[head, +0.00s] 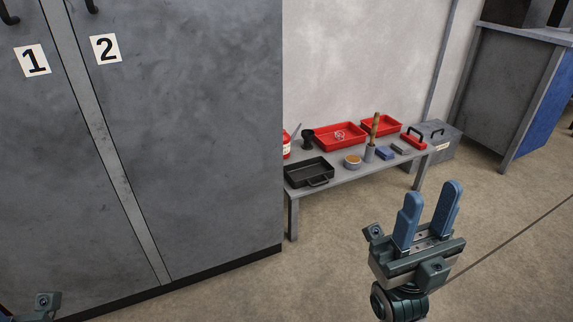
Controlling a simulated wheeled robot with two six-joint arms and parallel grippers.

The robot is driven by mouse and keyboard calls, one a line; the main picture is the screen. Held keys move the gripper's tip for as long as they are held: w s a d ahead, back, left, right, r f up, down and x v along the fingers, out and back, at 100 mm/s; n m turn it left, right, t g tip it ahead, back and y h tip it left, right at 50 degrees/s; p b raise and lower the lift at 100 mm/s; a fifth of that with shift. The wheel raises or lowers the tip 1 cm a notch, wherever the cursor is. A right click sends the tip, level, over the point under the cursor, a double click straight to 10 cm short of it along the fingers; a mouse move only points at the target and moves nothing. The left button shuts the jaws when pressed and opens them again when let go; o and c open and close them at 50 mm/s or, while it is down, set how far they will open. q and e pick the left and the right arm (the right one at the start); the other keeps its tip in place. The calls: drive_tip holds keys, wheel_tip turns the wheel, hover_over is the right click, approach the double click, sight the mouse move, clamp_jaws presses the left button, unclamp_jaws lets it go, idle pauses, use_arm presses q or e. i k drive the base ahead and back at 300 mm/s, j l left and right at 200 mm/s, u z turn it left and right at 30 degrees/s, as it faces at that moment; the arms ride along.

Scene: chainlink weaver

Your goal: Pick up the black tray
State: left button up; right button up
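The black tray (298,181) sits on the left end of a low grey bench (350,177), with a handle on its front right side. My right gripper (431,205) is in front of the bench and to the right of the tray, well apart from it. Its two blue fingers point up with a gap between them, and nothing is between them.
Grey cabinets (215,150) marked 1 and 2 fill the left. Red trays (340,147), a small bowl (352,163), a cup holding a brush (370,152) and a blue block (387,153) share the bench. A grey box (440,150) stands beyond. The front floor is clear.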

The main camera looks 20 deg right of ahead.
sight(300, 174)
drive_tip(key=i+l, duration=0.2)
drive_tip(key=l, duration=0.2)
drive_tip(key=i+l+u, duration=0.1)
drive_tip(key=i+l, duration=0.15)
drive_tip(key=l, duration=0.15)
drive_tip(key=i+l, duration=0.2)
drive_tip(key=l, duration=0.25)
drive_tip(key=i+l+u, duration=0.1)
drive_tip(key=l, duration=0.3)
drive_tip(key=i+l, duration=0.3)
drive_tip(key=l, duration=0.15)
drive_tip(key=i+l+u, duration=0.1)
drive_tip(key=l, duration=0.3)
drive_tip(key=i+l, duration=0.3)
drive_tip(key=l, duration=0.15)
drive_tip(key=i+l+u, duration=0.1)
drive_tip(key=l, duration=0.35)
drive_tip(key=i, duration=0.05)
